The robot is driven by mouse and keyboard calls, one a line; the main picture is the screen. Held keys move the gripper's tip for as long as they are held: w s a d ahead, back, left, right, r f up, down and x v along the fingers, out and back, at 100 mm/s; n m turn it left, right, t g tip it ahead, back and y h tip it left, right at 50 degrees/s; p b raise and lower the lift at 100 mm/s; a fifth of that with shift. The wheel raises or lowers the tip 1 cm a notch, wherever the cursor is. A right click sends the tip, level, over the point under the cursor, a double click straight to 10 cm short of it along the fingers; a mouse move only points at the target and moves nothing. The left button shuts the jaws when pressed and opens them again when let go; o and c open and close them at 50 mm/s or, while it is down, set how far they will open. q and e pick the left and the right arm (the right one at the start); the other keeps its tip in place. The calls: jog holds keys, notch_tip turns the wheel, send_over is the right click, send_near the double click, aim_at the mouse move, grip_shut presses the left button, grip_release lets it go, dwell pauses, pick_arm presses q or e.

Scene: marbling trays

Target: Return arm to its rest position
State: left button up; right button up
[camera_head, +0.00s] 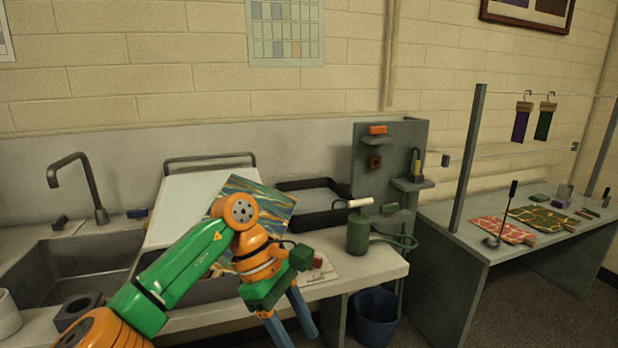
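My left arm, green and orange, comes in from the lower left and crosses in front of the sink area. My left gripper (297,332) points down in front of the counter's front edge. Its two blue fingers stand apart with nothing seen between them, so it looks open and empty. My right arm and gripper are not in view. A marbled sheet (265,196) in blue, orange and yellow lies at a tilt on a white sloped board (188,196) behind my arm. My arm hides part of the sheet.
A sink with a tap (90,185) is at left. A dark tray (312,219) and a green canister (358,235) stand on the counter right of my gripper. A blue bucket (375,316) is on the floor below. Marbled pieces (500,230) lie on the right table.

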pick_arm(q)
jog(key=w+d+f+n+t+h, duration=0.6)
jog(key=d+n+h, duration=0.3)
jog(key=n+h, duration=0.65)
jog(key=a+f+n+t+y+p, duration=0.1)
jog(key=a+f+n+t+y, duration=0.4)
jog(key=f+n, duration=0.65)
jog(key=a+f+n+t+y, duration=0.3)
jog(key=a+f+n+y, duration=0.4)
jog(key=f+n, duration=0.45)
jog(key=s+a+f+n+g+y, duration=0.2)
jog(key=s+a+f+n+y, duration=0.1)
jog(key=s+a+f+n, duration=0.4)
jog(key=s+a+f+n+g+y, duration=0.25)
jog(key=s+f+n, duration=0.25)
jog(key=s+f, duration=0.4)
jog(key=s+a+f+n+g+y, duration=0.1)
jog(key=s+a+f+n+g, duration=0.1)
jog(key=s, duration=0.9)
jog(key=s+a+f+n+g+y, duration=0.1)
jog(key=s+a+f+n+g, duration=0.2)
jog(key=s, duration=0.8)
jog(key=shift+s+f+n+g+y+p, duration=0.2)
jog(key=shift+n+g+y+p, duration=0.15)
jog(key=shift+n+g, duration=0.25)
